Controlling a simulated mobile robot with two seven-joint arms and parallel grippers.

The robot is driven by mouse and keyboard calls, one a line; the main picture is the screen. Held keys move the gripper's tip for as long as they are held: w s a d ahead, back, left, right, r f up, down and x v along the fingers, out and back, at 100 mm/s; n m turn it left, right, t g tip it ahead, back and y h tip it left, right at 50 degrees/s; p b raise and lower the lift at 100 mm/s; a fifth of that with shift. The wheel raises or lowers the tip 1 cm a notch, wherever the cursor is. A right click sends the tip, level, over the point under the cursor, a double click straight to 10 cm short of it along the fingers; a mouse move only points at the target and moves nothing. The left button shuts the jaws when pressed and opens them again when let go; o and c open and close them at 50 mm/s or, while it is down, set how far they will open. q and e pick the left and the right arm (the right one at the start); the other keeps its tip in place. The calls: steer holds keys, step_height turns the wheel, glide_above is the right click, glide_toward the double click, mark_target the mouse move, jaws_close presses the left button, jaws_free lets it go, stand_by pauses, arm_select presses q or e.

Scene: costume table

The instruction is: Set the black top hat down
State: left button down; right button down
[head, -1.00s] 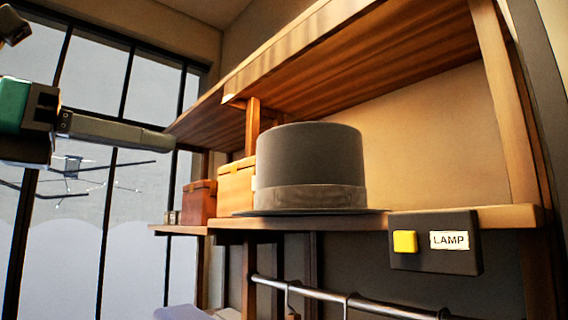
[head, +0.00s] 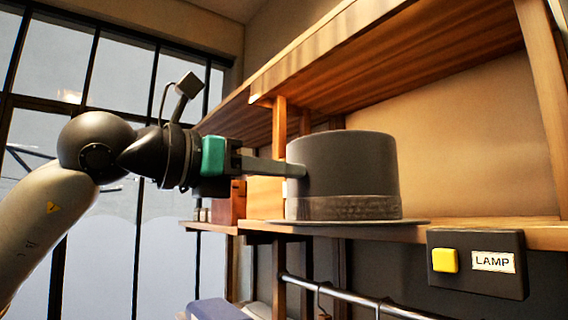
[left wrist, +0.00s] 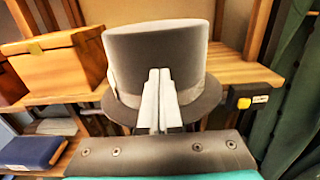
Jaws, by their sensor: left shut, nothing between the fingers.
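The black top hat (head: 343,172) stands upright, brim down, on the wooden shelf, with a lighter band around its base. It also shows in the left wrist view (left wrist: 158,48), with its front partly covered by my fingers. My left gripper (head: 303,171) comes in from the left with its fingers shut and empty. The fingertips are at the left side of the hat's crown; I cannot tell whether they touch it. In the left wrist view the closed fingers (left wrist: 160,75) point at the hat. My right gripper is out of view.
The shelf (head: 500,232) carries wooden boxes (left wrist: 58,62) to the left of the hat. An upper shelf (head: 390,65) hangs above. A lamp switch box (head: 476,264) is on the shelf's front edge, and a metal rail (head: 335,295) runs below. A blue book (left wrist: 32,152) lies lower left.

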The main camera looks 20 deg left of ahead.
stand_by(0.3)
arm_select(q)
steer(key=p+x, duration=0.1)
steer(key=x, duration=1.2)
steer(key=shift+w+d, duration=0.1)
